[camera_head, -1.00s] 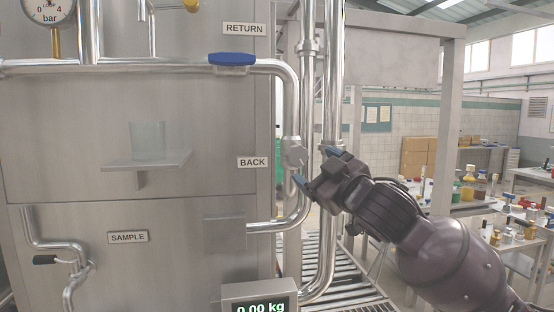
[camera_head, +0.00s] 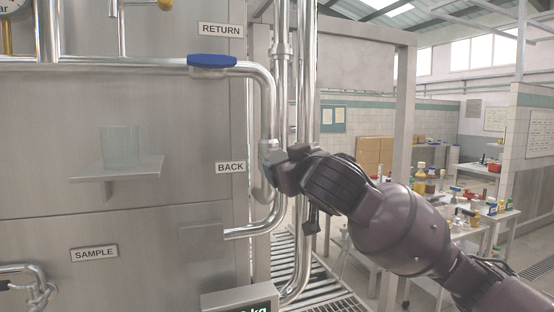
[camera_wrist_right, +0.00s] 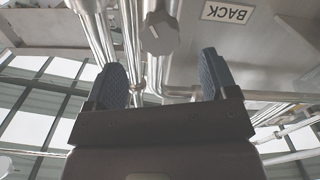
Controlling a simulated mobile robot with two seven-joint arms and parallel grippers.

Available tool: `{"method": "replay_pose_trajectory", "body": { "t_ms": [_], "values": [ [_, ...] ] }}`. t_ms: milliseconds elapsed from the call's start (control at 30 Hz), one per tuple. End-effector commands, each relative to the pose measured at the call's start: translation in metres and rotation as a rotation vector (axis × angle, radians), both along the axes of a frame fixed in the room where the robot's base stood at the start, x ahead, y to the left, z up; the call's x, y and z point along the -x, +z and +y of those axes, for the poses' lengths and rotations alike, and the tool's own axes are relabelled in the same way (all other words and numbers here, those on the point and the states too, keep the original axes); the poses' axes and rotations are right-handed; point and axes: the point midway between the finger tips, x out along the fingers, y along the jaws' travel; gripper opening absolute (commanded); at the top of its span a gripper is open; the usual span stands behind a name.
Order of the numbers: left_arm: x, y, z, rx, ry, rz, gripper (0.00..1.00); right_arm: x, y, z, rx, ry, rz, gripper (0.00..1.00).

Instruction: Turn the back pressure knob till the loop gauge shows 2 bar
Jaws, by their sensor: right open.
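The back pressure knob (camera_wrist_right: 160,34) is a grey faceted knob on the steel pipe beside the BACK label (camera_head: 230,168). In the head view my right gripper (camera_head: 267,164) is at the knob and largely hides it. In the right wrist view my right gripper (camera_wrist_right: 164,78) is open, with its blue fingers apart. The knob shows beyond the fingertips, roughly in line with the gap; no contact is visible. The loop gauge (camera_head: 10,6) is cut off at the top left corner, so its needle cannot be read. My left gripper is out of view.
A blue-handled valve (camera_head: 212,60) sits on the pipe above the knob. Vertical steel pipes (camera_head: 305,90) stand close behind my right gripper. A glass on a small shelf (camera_head: 118,170) and a scale display (camera_head: 240,300) are nearby. Tables with bottles stand at the right.

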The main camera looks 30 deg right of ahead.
Motion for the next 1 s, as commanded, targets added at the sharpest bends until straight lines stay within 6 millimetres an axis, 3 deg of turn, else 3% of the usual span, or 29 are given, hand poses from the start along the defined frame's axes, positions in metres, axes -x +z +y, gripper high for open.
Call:
{"method": "replay_pose_trajectory", "body": {
  "t_ms": [200,400,833,1000],
  "values": [
    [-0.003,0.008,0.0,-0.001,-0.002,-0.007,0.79,-0.036,0.001,-0.009,0.0,-0.001,0.0,0.79],
    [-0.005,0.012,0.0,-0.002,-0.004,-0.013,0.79,-0.057,0.001,-0.013,-0.001,0.001,-0.001,0.79],
    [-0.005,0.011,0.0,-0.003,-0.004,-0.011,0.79,-0.064,0.0,-0.015,0.001,0.001,0.0,0.79],
    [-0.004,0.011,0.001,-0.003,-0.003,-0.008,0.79,-0.064,0.0,-0.015,0.001,0.001,0.0,0.53]
  ]
}}
